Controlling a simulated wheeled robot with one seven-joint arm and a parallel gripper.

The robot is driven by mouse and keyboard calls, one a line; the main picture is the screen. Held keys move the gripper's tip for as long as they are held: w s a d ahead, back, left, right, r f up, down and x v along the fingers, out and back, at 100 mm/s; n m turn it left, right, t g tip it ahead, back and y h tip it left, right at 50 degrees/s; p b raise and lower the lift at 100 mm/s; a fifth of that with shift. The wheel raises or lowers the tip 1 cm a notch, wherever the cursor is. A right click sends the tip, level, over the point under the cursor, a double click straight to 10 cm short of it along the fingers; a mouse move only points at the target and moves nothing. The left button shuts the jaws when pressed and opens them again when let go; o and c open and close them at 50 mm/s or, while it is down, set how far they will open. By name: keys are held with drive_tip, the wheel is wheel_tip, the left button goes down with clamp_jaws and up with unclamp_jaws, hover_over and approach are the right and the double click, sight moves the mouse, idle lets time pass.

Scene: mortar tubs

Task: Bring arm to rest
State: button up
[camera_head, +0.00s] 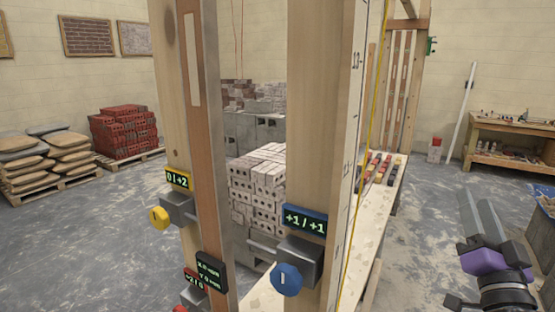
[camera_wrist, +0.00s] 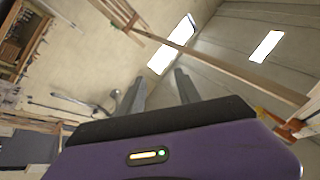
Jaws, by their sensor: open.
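My gripper (camera_head: 478,212) is at the lower right of the head view, raised in free air with its grey fingers pointing up. Its purple body shows below the fingers. In the wrist view, the two fingers (camera_wrist: 160,92) stand apart with nothing between them, so it is open and empty. The wrist view looks up at the wall and ceiling. Nothing visibly touches the gripper.
Wooden posts (camera_head: 316,130) with a yellow-knobbed box (camera_head: 177,210) and a blue-knobbed box (camera_head: 298,262) stand close in front. A long bench (camera_head: 378,215) runs behind them. Brick stacks (camera_head: 258,190) and bags (camera_head: 40,160) stand farther back. Open floor (camera_head: 425,210) lies before the workbench (camera_head: 510,130).

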drive_tip(key=s+a+f+n+g+y, duration=0.2)
drive_tip(key=s+a+f, duration=0.4)
drive_tip(key=s, duration=0.7)
drive_tip(key=s+a+f+n+g+y, duration=0.2)
drive_tip(key=s+a+f+n, duration=0.2)
drive_tip(key=s+a+f, duration=0.3)
drive_tip(key=s+a+f+n+g+y, duration=0.3)
drive_tip(key=s+a+f, duration=0.4)
drive_tip(key=s+f, duration=0.6)
drive_tip(key=s, duration=0.6)
drive_tip(key=shift+s+f, duration=0.25)
drive_tip(key=shift+c, duration=0.4)
